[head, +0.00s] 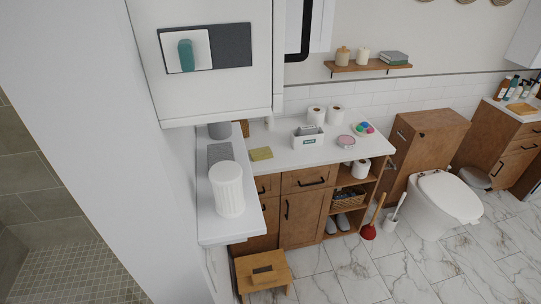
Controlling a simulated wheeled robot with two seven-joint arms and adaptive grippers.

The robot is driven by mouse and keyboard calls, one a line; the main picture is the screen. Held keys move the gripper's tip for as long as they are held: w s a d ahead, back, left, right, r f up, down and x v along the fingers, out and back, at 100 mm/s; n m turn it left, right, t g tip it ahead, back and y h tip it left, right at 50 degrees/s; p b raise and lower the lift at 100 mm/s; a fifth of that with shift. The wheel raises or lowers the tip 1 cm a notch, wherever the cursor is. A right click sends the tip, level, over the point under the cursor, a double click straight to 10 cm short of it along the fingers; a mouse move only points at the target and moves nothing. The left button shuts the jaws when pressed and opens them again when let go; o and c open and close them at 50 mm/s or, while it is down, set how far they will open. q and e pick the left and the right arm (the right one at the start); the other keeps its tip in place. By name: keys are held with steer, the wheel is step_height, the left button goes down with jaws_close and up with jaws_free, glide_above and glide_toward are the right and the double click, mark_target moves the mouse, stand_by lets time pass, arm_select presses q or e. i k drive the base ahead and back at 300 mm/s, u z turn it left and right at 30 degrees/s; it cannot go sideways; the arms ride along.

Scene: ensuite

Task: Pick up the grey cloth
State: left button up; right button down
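A flat grey piece that looks like the grey cloth (219,152) lies on the narrow white ledge left of the counter. It is just behind a white ribbed canister (227,190), which hides its near part. A darker grey flat rectangle (232,45) shows on the white unit at the top, partly under a white square with a teal object; I cannot tell whether it is fabric. Neither of my grippers is in view.
A grey cylinder (220,130) stands behind the cloth. A yellow-green folded piece (261,154) and a white caddy (307,136) are on the counter (284,170). A wooden stool (262,273) is on the floor below. The marble floor in front is mostly clear.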

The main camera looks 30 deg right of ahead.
mark_target(216, 153)
steer(key=u, duration=1.35)
steer(key=k, duration=1.25)
steer(key=z, duration=0.85)
